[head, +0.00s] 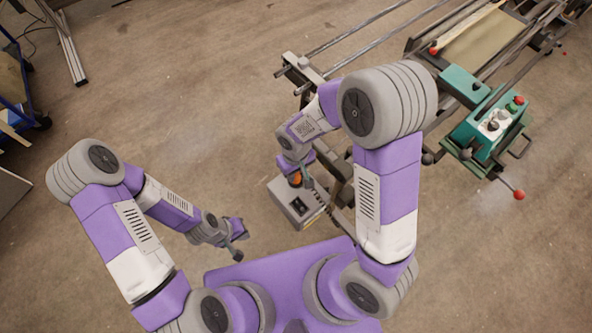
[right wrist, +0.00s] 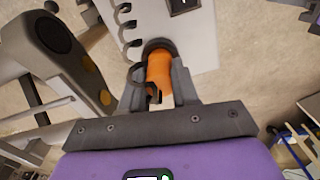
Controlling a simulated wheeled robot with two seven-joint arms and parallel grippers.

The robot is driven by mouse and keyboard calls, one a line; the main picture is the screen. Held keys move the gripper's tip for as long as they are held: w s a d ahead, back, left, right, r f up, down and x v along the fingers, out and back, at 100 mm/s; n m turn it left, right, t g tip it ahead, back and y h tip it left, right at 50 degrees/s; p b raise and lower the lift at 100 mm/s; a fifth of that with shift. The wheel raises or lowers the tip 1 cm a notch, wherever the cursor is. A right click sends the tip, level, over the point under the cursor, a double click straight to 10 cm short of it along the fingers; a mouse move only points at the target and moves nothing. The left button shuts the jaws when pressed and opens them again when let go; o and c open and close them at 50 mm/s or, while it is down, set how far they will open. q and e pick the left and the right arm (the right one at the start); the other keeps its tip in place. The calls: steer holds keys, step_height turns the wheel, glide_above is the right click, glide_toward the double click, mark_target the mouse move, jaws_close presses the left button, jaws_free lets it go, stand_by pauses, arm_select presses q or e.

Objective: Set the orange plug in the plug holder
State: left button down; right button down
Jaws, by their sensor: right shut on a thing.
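The orange plug (head: 295,179) is small in the head view, at the upper left of a pale grey box (head: 284,208). In the right wrist view the orange plug (right wrist: 160,72) sits between the two fingers of my right gripper (right wrist: 159,92), which is shut on it. A dark ring shows at the plug's far end, against the box's pale face; whether it is seated there I cannot tell. My right gripper (head: 306,176) is over the box in the head view. My left gripper (head: 237,243) hangs apart to the left, its jaw state unclear. I cannot clearly identify the plug holder.
A black socket-like panel (head: 299,206) is on the box; part of it also shows in the right wrist view (right wrist: 184,5). A machine with a green control box (head: 495,125) stands right.

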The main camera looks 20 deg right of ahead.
steer(key=shift+f, duration=0.25)
stand_by(0.7)
steer(key=c, duration=0.8)
jaws_free()
steer(key=shift+o, duration=0.2)
steer(key=shift+r, duration=0.1)
step_height(320, 180, up, 7)
steer(key=shift+r+p, duration=0.2)
steer(key=shift+p, duration=0.65)
